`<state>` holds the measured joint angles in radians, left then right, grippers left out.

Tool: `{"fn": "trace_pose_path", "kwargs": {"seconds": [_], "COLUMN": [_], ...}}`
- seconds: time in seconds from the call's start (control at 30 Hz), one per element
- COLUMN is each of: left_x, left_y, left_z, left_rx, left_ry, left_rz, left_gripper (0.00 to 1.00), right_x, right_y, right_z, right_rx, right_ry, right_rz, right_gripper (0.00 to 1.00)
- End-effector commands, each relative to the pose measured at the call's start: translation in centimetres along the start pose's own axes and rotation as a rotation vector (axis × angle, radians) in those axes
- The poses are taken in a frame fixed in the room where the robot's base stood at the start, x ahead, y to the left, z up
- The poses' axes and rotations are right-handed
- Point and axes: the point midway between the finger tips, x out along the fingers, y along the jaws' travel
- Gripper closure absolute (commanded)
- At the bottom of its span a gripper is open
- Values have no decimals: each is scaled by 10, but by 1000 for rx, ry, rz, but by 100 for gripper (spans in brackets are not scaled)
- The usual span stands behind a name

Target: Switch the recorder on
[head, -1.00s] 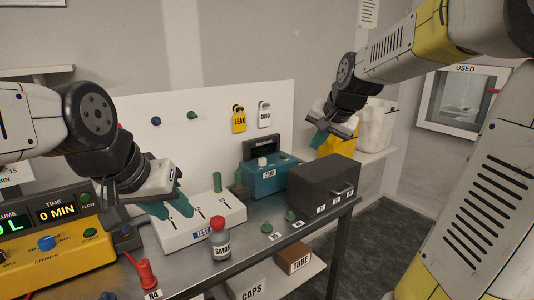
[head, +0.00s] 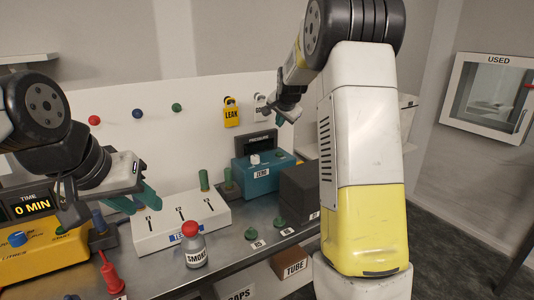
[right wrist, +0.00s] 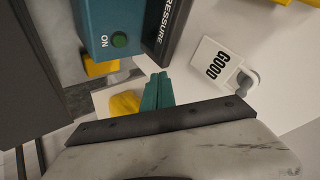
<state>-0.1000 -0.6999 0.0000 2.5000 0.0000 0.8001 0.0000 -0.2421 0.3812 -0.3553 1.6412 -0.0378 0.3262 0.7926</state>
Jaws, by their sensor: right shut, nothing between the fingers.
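The recorder (head: 264,179) is a teal box on the bench, with a dark PRESSURE display (head: 260,143) behind its top and a pale knob on top. My right gripper (head: 291,117) is above and to the right of the recorder in the head view. Its teal fingers (right wrist: 157,92) are shut and empty, apart from the button. My left gripper (head: 136,202) is open and empty above the white test block (head: 185,222).
A dark box (head: 298,190) stands right of the recorder. A SMOKE bottle (head: 194,247) stands at the bench front near several green caps. LEAK (head: 232,112) and GOOD (right wrist: 215,61) tags hang on the white back panel. The yellow meter (head: 45,258) is at the left.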

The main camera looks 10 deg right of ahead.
Motion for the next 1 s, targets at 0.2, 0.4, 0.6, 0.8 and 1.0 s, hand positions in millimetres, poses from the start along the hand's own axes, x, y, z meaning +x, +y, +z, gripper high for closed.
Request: {"fn": "trace_pose_path", "kwargs": {"seconds": [0.2, 0.4, 0.6, 0.8, 1.0], "left_x": [0, 0, 0, 0, 0], "left_y": [0, 0, 0, 0, 0], "left_z": [0, 0, 0, 0, 0], "left_rx": [0, 0, 0, 0, 0], "left_ry": [0, 0, 0, 0, 0], "left_rz": [0, 0, 0, 0, 0], "left_gripper": [64, 64, 64, 64, 64], "right_x": [0, 8, 28, 46, 58], "right_y": [0, 7, 22, 35, 43], "right_z": [0, 7, 21, 35, 42], "right_rx": [-1, -1, -1, -1, -1], "right_ry": [-1, -2, -3, -3, -1], "right_rz": [0, 2, 4, 3, 1], "right_gripper": [100, 100, 100, 100, 100]}}
